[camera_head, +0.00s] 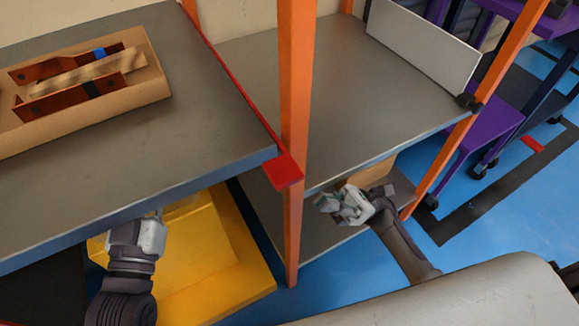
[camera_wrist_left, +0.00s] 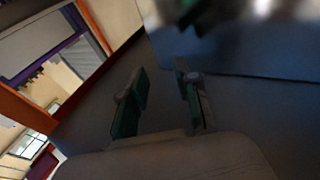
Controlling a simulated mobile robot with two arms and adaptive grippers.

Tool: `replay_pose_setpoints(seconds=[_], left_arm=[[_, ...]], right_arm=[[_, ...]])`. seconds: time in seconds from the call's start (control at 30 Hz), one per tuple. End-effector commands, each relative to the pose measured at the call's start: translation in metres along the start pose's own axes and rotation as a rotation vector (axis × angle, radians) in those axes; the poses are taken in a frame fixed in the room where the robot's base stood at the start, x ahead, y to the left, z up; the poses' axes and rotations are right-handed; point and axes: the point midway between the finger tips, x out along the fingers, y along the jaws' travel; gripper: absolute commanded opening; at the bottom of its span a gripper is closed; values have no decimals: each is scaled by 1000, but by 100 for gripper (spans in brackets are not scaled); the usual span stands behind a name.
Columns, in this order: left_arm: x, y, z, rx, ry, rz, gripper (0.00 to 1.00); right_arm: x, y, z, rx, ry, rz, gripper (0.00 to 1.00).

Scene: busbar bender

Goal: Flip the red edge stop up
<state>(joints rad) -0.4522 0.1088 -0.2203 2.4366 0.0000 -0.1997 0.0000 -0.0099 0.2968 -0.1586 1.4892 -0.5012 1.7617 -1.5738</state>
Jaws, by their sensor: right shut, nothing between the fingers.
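The red edge stop (camera_head: 284,168) shows at the near right corner of the grey worktop, beside an orange post. A thin red strip runs back from it along the worktop's right edge. My left gripper (camera_head: 157,213) is below the worktop's front edge, left of the red stop and apart from it; the worktop hides its fingertips. In the left wrist view its two green-padded fingers (camera_wrist_left: 160,88) stand apart with nothing between them. My right gripper (camera_head: 332,206) is shut and empty, right of the orange post and below the front edge of the right-hand shelf.
The grey worktop (camera_head: 190,130) carries a cardboard tray (camera_head: 150,88) with brown metal parts at the far left. Orange posts (camera_head: 296,90) frame the right-hand shelf (camera_head: 370,100). A yellow bin (camera_head: 240,265) stands under the worktop.

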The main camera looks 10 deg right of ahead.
Motion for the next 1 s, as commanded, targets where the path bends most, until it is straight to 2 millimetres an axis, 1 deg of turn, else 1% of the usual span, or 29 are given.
replay_pose_setpoints(seconds=[0.27, 0.37, 0.47, 0.57, 0.7, 0.87, 1.0], left_arm=[[0, 0, 0, 0, -3, 0, 31], [0, -1, 4, 1, -25, -1, 31], [-1, -2, 12, 2, -80, -4, 31], [-4, -4, 24, 4, -154, -8, 31], [-11, -7, 42, 6, -268, -15, 31], [-19, -10, 60, 7, -376, -22, 31], [-27, -12, 72, 8, -460, -27, 31]], right_arm=[[1, 0, 0, 1, 0, -1, 0], [7, 0, 1, 1, -1, 0, 0], [20, 0, 1, 1, -1, 1, 0], [40, 0, 2, 1, -2, 3, 0], [71, 0, 1, 1, -3, 2, 0], [104, 0, 2, 1, -2, 2, 0], [118, 0, 17, 0, 0, 0, 0]])
